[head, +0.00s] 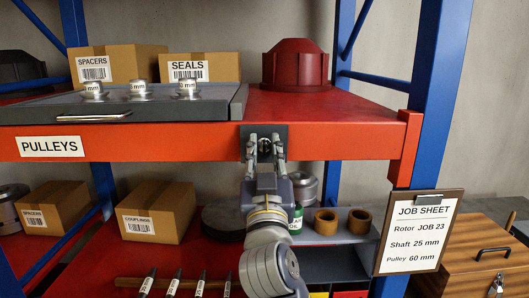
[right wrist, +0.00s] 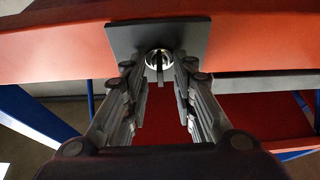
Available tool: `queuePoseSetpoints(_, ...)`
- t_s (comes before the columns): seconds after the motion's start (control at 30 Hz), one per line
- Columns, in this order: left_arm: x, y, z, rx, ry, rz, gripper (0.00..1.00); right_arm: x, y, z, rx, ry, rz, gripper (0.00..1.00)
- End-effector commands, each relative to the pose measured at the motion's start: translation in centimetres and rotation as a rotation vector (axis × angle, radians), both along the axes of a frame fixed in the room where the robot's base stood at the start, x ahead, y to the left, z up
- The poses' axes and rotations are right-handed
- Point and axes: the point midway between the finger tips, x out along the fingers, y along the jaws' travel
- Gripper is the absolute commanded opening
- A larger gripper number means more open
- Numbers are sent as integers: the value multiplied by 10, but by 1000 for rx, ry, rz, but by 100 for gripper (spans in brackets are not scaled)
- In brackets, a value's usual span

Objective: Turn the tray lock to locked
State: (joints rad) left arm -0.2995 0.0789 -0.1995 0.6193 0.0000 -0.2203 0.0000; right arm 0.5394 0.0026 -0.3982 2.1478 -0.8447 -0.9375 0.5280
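The tray lock is a dark square plate (right wrist: 190,38) with a round silver knob (right wrist: 158,60) on the front of the red shelf beam. In the head view the lock plate (head: 281,131) sits below the right end of the grey tray (head: 215,112). My right gripper (head: 264,150) is right in front of it. In the right wrist view its fingers (right wrist: 159,70) stand apart on either side of the knob, with visible gaps and nothing held. A narrow key-like bar hangs down from the knob. The fingers partly hide the lock in the head view. My left gripper is out of view.
The tray carries several silver pulleys (head: 187,88) and has a front handle (head: 94,117). A dark red housing (head: 295,66) stands right of it. A job sheet (head: 418,232) hangs on the right. Boxes (head: 158,212) and bronze rings (head: 326,222) sit on the lower shelf.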

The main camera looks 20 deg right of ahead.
Motion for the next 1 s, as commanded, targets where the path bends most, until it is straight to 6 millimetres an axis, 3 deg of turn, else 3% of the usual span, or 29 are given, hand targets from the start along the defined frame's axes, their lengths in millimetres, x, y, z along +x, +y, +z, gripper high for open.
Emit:
queuePoseSetpoints(0.33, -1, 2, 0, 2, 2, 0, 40, -9, 4, -7, 2, 5, 3, 25)
queuePoseSetpoints(0.73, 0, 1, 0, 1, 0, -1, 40, -75, 22, -36, 4, 6, 3, 25)
queuePoseSetpoints(1.0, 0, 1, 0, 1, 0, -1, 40, -101, 29, -46, 2, 4, 1, 25)
